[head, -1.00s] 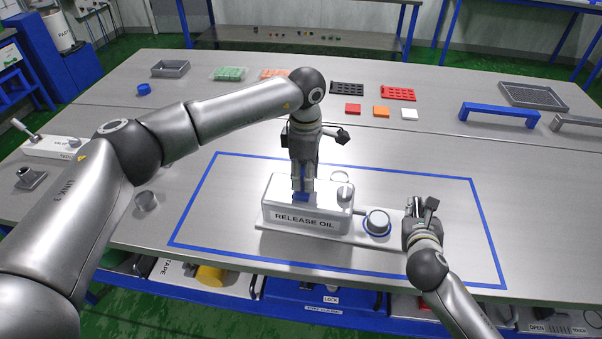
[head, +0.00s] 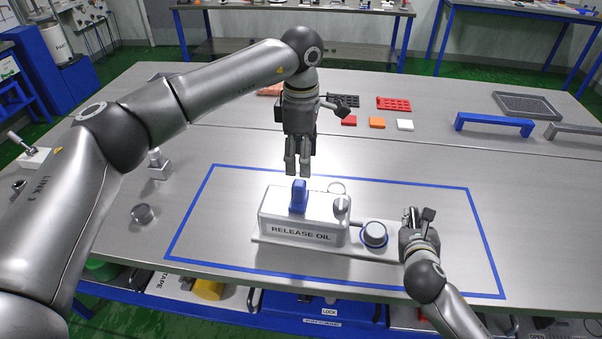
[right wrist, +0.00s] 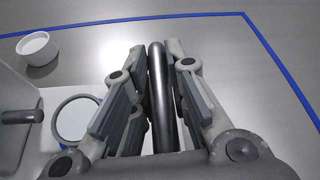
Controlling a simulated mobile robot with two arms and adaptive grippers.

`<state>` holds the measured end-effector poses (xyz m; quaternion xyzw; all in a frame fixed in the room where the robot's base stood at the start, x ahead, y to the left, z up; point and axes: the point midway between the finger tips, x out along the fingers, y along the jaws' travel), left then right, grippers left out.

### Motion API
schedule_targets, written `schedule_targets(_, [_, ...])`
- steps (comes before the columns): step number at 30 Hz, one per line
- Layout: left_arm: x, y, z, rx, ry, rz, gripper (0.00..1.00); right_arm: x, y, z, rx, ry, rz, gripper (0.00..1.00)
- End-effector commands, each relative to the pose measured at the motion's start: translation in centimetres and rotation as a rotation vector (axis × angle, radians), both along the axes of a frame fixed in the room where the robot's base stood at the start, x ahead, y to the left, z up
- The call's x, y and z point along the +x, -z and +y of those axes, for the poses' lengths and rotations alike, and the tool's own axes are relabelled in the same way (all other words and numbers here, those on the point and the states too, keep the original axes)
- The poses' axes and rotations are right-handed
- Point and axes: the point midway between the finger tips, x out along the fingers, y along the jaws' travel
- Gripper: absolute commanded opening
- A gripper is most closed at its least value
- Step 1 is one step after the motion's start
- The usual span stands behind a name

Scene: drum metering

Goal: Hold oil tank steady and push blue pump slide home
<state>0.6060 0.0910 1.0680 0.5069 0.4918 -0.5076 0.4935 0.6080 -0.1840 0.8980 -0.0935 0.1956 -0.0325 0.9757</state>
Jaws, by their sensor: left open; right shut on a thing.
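The oil tank (head: 290,231) is a light grey box marked RELEASE OIL, on a pale base plate inside the blue taped outline. The blue pump slide (head: 299,197) stands upright on its top, left of middle. My left gripper (head: 297,174) is open and empty, fingers down, just above the slide with a small gap. My right gripper (head: 411,217) is at the right end of the base plate. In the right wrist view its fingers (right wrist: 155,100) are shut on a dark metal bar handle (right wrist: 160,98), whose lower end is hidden.
A small lever (head: 341,206) is on the tank's right side. The table right of the outline is clear.

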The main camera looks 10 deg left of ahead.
Motion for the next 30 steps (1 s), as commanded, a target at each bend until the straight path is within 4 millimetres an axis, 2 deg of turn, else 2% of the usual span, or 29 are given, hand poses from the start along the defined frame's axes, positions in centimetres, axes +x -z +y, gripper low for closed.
schedule_targets(3, [0.0,-1.7,0.0,-0.001,0.0,0.0,0.54,0.0,0.0,-0.2,-0.003,0.004,0.0,0.0])
schedule_targets(6, [0.0,-2.4,0.0,-0.001,0.0,0.0,0.54,0.0,0.0,-0.2,-0.003,0.004,0.0,0.0])
schedule_targets(18, [0.0,-2.7,0.0,-0.001,0.001,0.001,0.54,0.0,0.0,-0.2,-0.002,0.005,-0.001,0.0])
schedule_targets(19, [0.0,-2.7,0.0,-0.001,0.001,0.001,0.54,0.1,0.0,-0.2,-0.002,0.005,-0.001,0.17])
schedule_targets(24, [0.0,-2.7,0.0,-0.001,0.001,0.001,0.54,0.0,0.0,-0.1,-0.002,0.004,-0.001,0.38])
schedule_targets(30, [0.0,-2.7,0.0,-0.001,0.001,0.001,0.54,0.0,0.0,-0.1,-0.001,0.002,0.0,0.4])
